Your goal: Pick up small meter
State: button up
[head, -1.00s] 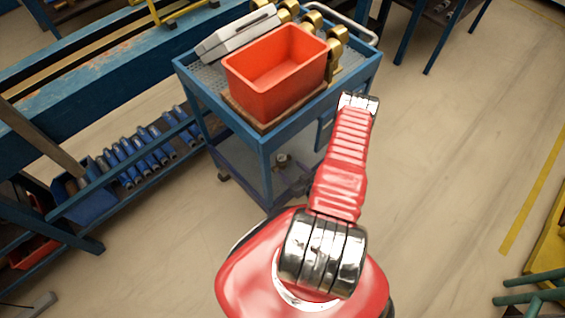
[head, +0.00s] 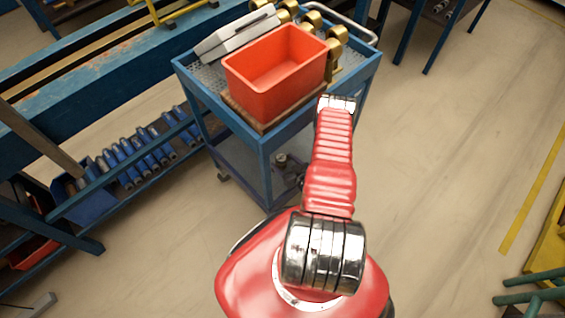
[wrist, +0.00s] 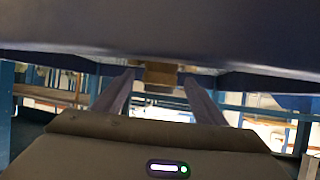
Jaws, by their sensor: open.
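In the head view, several brass meters (head: 337,42) stand along the right and back of the cart's top, partly hidden by the red bin. A small dark fitting with a pale top (head: 281,160) sits on the cart's lower shelf; I cannot tell whether it is the small meter. In the wrist view, my gripper (wrist: 159,76) is open, its two fingers apart. A blurred brownish block (wrist: 160,72) shows between and beyond the fingertips, under a dark blue band; I cannot tell what it is. In the head view, my gripper is hidden beyond my red arm.
The blue cart (head: 264,147) carries the red bin (head: 262,92) and a grey case (head: 235,36). A blue bench (head: 95,75) with a shelf of blue-handled parts stands at left. The floor (head: 430,160) to the right is clear.

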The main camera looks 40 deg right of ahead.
jog(key=shift+w+d+f, duration=0.1)
jog(key=shift+w+f, duration=0.1)
jog(key=shift+w, duration=0.2)
jog(key=shift+c, duration=0.2)
jog(key=c, duration=1.5)
jog(key=shift+o, duration=0.2)
jog(key=shift+r, duration=0.2)
